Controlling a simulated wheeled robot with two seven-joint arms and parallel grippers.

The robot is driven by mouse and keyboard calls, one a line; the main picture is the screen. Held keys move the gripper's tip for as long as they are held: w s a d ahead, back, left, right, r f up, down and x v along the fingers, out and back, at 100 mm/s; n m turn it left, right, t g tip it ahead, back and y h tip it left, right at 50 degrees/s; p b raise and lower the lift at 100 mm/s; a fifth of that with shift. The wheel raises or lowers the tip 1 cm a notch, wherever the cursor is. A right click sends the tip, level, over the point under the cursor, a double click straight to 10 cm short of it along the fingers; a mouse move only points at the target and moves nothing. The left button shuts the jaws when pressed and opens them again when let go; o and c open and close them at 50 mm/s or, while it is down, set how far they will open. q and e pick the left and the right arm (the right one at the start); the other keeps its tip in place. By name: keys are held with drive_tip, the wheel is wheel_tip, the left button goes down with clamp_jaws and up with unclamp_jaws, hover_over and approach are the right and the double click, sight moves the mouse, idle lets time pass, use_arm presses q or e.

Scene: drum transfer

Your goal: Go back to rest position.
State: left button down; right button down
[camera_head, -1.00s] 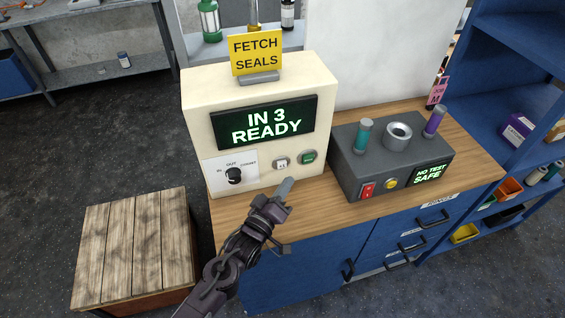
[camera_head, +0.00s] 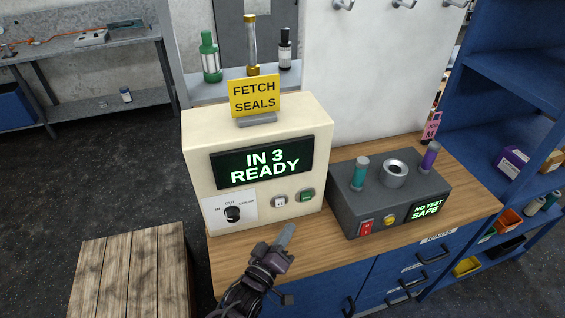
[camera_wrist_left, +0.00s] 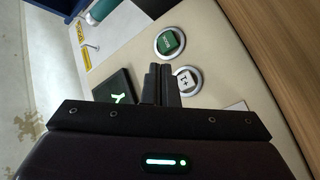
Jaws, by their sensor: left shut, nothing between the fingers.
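My left gripper (camera_head: 283,240) is shut and empty above the front edge of the wooden bench top, in front of a cream control box (camera_head: 258,150). The box's screen (camera_head: 263,163) reads "IN 3 READY". In the left wrist view my shut fingers (camera_wrist_left: 161,83) point toward the box's front panel. A green button (camera_wrist_left: 168,42) and a white button (camera_wrist_left: 187,79) show close beyond the fingertips; I cannot tell any contact there, but the head view shows the gripper below and in front of them. My right gripper is not in view.
A dark grey test box (camera_head: 350,205) with "NO TEST SAFE" on it stands right of the cream box. A yellow "FETCH SEALS" sign (camera_head: 254,94) stands on the cream box. A wooden crate (camera_head: 130,270) is at lower left. Blue shelves (camera_head: 510,90) stand at right.

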use_arm(q)
drive_tip(key=shift+a, duration=0.1)
